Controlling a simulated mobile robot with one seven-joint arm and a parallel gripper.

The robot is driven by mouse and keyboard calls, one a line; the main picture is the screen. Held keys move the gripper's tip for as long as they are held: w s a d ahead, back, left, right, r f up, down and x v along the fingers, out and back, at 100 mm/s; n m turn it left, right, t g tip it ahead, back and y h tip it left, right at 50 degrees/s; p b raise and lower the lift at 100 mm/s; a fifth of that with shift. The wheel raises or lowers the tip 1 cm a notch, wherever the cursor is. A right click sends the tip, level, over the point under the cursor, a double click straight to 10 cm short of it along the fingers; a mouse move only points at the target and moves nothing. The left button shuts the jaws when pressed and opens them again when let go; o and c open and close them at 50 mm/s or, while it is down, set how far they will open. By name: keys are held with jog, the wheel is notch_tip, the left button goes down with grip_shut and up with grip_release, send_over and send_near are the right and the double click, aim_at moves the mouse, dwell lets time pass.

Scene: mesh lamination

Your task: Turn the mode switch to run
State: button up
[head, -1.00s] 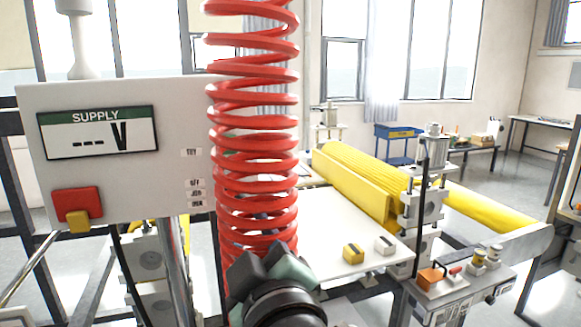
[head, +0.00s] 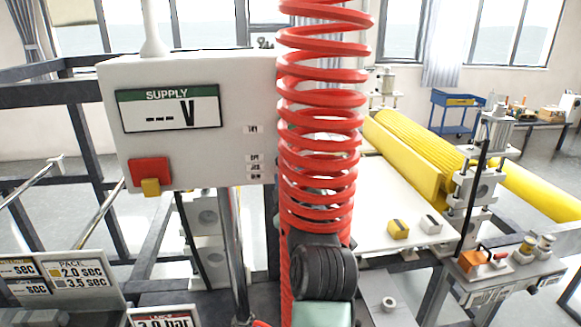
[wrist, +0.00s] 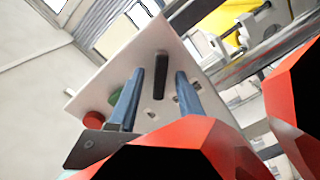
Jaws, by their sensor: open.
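A white control box (head: 190,75) stands at left centre in the head view, with a SUPPLY display (head: 168,108) reading "--- V". Small labels (head: 254,167) sit near its right edge; the lettering is too small to read surely. The red coil covers the area beside them, so no mode switch shows there. In the wrist view, a dark upright bar (wrist: 161,69), seemingly the switch handle, sits on the white panel (wrist: 150,40). My gripper (wrist: 159,74) is open, its two blue-grey fingers on either side of the bar. Contact cannot be told. The head view hides my gripper.
A red coil (head: 318,130) hangs in front of the box's right edge. A white table (head: 385,205) and yellow roller (head: 425,145) stand right. A timing placard (head: 75,278) is at lower left.

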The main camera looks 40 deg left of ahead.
grip_shut()
dwell(0.3)
dwell(0.4)
jog(key=m, duration=0.3)
jog(key=shift+m+b, duration=0.3)
jog(key=shift+m, duration=0.1)
jog(key=m, duration=0.4)
jog(key=shift+w+m, duration=0.1)
jog(key=shift+m, duration=0.6)
grip_release()
